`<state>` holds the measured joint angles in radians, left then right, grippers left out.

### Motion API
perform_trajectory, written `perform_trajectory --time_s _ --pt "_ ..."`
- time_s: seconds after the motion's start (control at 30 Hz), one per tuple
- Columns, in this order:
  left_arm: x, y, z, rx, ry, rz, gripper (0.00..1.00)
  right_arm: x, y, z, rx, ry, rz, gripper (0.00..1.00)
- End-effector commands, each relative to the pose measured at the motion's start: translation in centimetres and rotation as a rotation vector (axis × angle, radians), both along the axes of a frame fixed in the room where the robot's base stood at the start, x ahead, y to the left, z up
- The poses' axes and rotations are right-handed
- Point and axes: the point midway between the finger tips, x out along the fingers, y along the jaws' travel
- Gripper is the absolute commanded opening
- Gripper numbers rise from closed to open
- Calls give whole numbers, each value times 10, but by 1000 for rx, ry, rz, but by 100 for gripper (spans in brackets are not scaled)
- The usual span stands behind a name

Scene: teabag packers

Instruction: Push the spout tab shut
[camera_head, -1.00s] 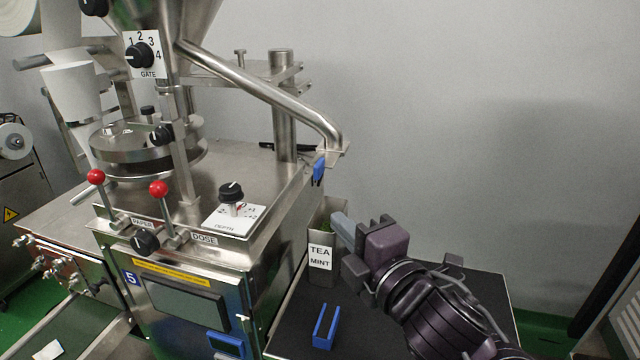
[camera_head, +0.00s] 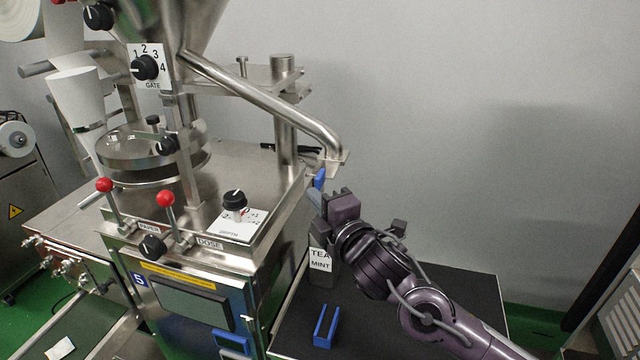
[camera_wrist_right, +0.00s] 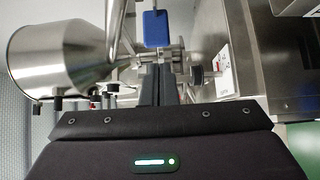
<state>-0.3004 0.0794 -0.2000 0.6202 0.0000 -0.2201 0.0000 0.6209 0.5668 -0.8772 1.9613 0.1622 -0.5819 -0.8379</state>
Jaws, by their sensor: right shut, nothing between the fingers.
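The blue spout tab (camera_head: 319,179) hangs at the lower end of the slanted steel spout pipe (camera_head: 290,112). In the right wrist view the tab (camera_wrist_right: 156,28) shows just beyond my fingertips. My right gripper (camera_head: 314,196) is shut and empty, its tips right at the tab's lower part. I cannot tell whether they touch it. The tea mint tin (camera_head: 320,262) stands below the spout, its top partly hidden by my right gripper. My left gripper is not in view.
A blue U-shaped clip (camera_head: 326,328) lies on the dark table (camera_head: 420,285) near the tin. The packing machine (camera_head: 200,300) with red-knobbed levers and a depth dial (camera_head: 235,200) stands at left. The air right of the spout is free.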

Motion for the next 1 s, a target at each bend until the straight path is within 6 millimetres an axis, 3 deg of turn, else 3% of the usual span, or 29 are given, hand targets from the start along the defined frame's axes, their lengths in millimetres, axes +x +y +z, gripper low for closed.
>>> perform_trajectory --time_s 0.2,0.57,0.8,1.0 --pt "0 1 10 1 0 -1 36 15 -5 1 0 0 1 0" --pt "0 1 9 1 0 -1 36 17 -6 0 0 -1 1 0" --pt "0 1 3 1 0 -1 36 50 -16 -1 0 -1 -2 0" --pt "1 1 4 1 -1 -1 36 56 -19 0 1 0 -2 0"
